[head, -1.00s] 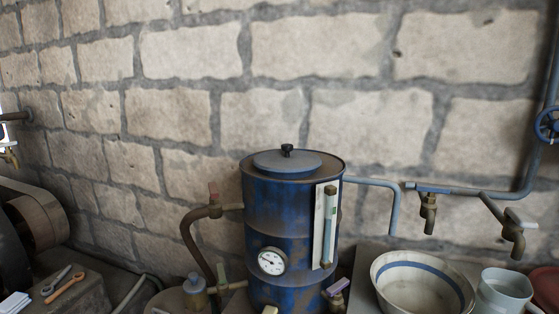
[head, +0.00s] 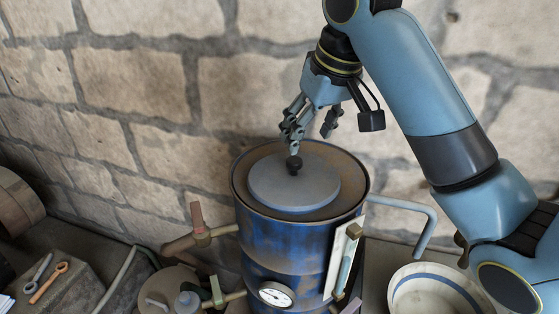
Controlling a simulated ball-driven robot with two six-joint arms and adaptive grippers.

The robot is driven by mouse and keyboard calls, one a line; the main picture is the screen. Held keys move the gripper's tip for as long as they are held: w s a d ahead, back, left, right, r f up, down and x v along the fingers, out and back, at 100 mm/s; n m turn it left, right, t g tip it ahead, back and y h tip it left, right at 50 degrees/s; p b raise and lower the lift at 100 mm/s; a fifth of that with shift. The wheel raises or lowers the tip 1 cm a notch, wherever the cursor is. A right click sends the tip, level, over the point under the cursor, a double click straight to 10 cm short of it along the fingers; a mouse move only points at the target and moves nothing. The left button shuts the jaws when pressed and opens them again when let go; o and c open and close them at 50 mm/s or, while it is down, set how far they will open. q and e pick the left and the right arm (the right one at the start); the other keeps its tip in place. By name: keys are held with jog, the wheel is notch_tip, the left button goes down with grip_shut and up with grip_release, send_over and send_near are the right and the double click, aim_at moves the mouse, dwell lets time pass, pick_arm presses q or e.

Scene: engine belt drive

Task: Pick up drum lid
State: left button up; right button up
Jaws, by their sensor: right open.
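The drum lid (head: 310,191) is a flat grey disc lying on top of the blue drum (head: 290,237), inside its rusty rim. A small dark knob (head: 294,163) stands up from the lid. My right gripper (head: 328,134) is open above the lid, with its fingers pointing down. One of its fingers comes down close to the knob; I cannot tell whether it touches. My left gripper is not in view.
A pressure gauge (head: 277,294) and a sight glass (head: 346,258) sit on the drum. A grey pipe (head: 405,206) runs off to its right, near a striped bowl (head: 436,291). A stone wall stands behind.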

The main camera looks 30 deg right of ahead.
aim_at(294, 160)
jog(key=x, duration=0.4)
jog(key=shift+w+f, duration=0.25)
jog(key=shift+w, duration=0.25)
jog(key=p+x, duration=0.1)
jog(key=x, duration=0.2)
jog(key=shift+w+f+p, duration=0.25)
jog(key=shift+f+p, duration=0.1)
jog(key=shift+w+f, duration=0.2)
jog(key=shift+f, duration=0.3)
jog(key=c, duration=1.1)
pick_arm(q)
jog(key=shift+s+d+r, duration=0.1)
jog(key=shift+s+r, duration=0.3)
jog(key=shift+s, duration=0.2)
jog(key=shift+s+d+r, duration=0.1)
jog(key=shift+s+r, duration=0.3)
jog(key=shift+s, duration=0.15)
pick_arm(e)
grip_shut()
